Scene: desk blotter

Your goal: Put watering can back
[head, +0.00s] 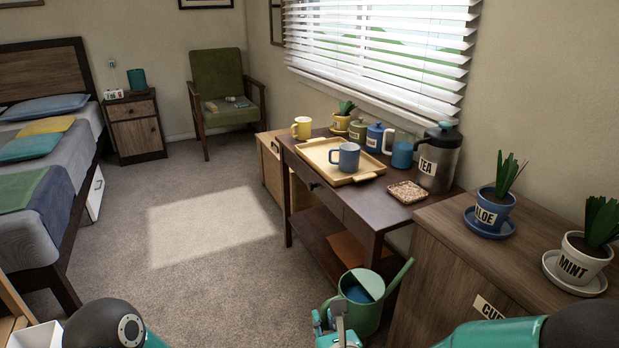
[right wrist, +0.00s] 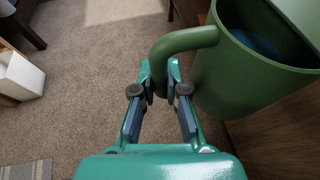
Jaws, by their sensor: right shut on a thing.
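The green watering can (head: 364,318) is at the lower middle of the head view, in front of the dark wooden desk, with blue showing inside it and its spout pointing up to the right. In the right wrist view the can (right wrist: 235,75) fills the upper right. My right gripper (head: 338,318) is at the can's near left side. In the right wrist view the right gripper (right wrist: 160,82) is shut on the can's curved green handle. What lies under the can is hidden in the head view. My left gripper is not in view; only part of my left arm shows at the lower left.
The desk (head: 345,208) holds a tray (head: 318,165) with a blue mug, a coaster (head: 406,192) and a TEA jug (head: 438,165). A cabinet (head: 495,265) at right bears two potted plants, ALOE (head: 490,216) and MINT (head: 583,262). Open carpet (head: 200,270) lies to the left.

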